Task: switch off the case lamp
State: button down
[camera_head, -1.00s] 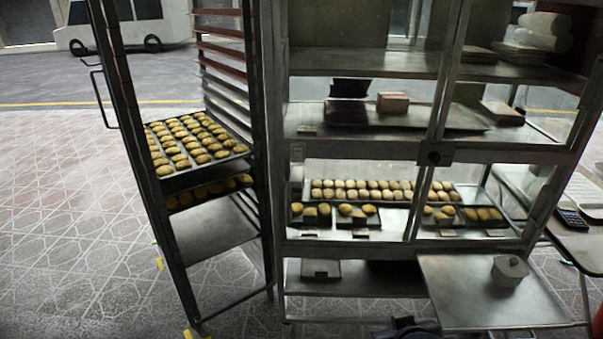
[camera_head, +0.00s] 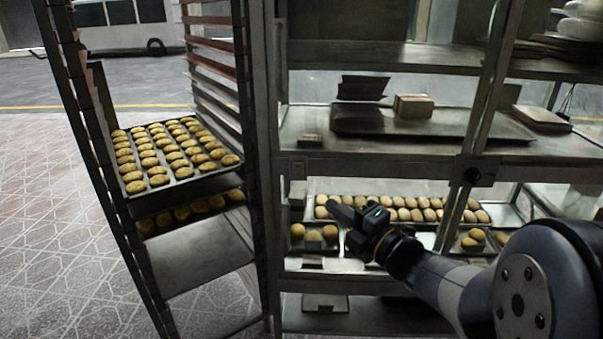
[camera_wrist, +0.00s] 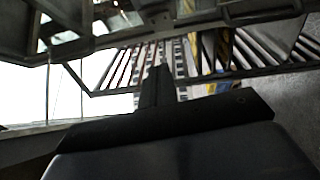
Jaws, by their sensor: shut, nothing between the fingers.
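The glass display case (camera_head: 300,248) stands right of centre in the head view, and its lower compartment looks brightly lit. The lamp itself is not clearly visible. My gripper (camera_head: 334,204) is shut and empty in front of the lower compartment, pointing left, right of and below the pale box. In the wrist view the closed fingers (camera_wrist: 157,82) point towards metal framework.
A tall rack (camera_head: 262,190) stands close on the left, with a tray of buns (camera_head: 170,155) jutting out. Trays of pastries (camera_head: 314,236) fill the lower compartment. A tray (camera_head: 360,125) with a box (camera_head: 413,106) is on the shelf above. Open paving lies far left.

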jog(key=shift+w+a, duration=0.1)
dwell(0.3)
jog(key=p, duration=0.3)
send_near(294, 167)
jog(key=shift+x, duration=3)
jog(key=shift+w+b, duration=0.1)
jog(key=shift+b, duration=0.45)
jog(key=shift+r, duration=0.1)
jog(key=shift+a, duration=0.1)
